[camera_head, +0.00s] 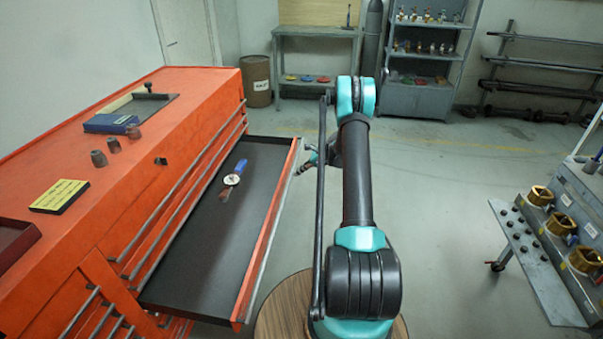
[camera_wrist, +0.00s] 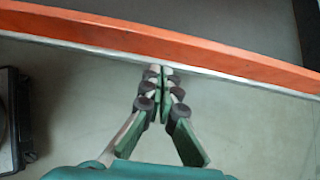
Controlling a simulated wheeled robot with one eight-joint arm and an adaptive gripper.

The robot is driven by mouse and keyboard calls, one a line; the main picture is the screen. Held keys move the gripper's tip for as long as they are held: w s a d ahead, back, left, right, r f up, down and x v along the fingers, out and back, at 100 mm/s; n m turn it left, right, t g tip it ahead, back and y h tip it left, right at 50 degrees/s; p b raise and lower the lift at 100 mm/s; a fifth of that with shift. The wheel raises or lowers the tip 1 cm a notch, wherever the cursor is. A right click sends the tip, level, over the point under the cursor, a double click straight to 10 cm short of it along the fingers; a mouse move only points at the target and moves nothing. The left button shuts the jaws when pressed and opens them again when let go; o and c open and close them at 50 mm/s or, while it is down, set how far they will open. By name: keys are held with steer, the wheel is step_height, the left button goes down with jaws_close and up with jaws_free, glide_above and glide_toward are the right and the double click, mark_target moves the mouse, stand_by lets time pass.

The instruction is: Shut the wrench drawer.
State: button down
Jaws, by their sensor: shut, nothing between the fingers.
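The wrench drawer (camera_head: 205,258) is pulled out from the orange tool cabinet (camera_head: 150,165), on its right side. It has a dark liner and an orange front with a pale metal edge. A blue-handled tool with a round dial (camera_head: 232,180) lies inside it. In the wrist view, the drawer front (camera_wrist: 200,50) crosses the top as an orange band. My gripper (camera_wrist: 164,72) is shut and empty, with its tips at or very near the pale edge; contact is unclear. In the head view, my gripper (camera_head: 305,163) is beside the drawer's far outer corner, partly hidden by my arm.
The cabinet top holds a blue box (camera_head: 107,123), a yellow label block (camera_head: 60,196) and small dark fittings. A cart with brass parts (camera_head: 560,225) stands at right. A workbench (camera_head: 312,50) and shelves (camera_head: 425,50) are at the back. Open floor lies between.

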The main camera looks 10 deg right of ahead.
steer(key=shift+a, duration=0.1)
steer(key=w+a, duration=0.4)
steer(key=a, duration=0.6)
steer(key=w+a, duration=0.4)
steer(key=a, duration=0.6)
steer(key=w+a, duration=0.4)
steer(key=a, duration=0.6)
steer(key=shift+w, duration=0.2)
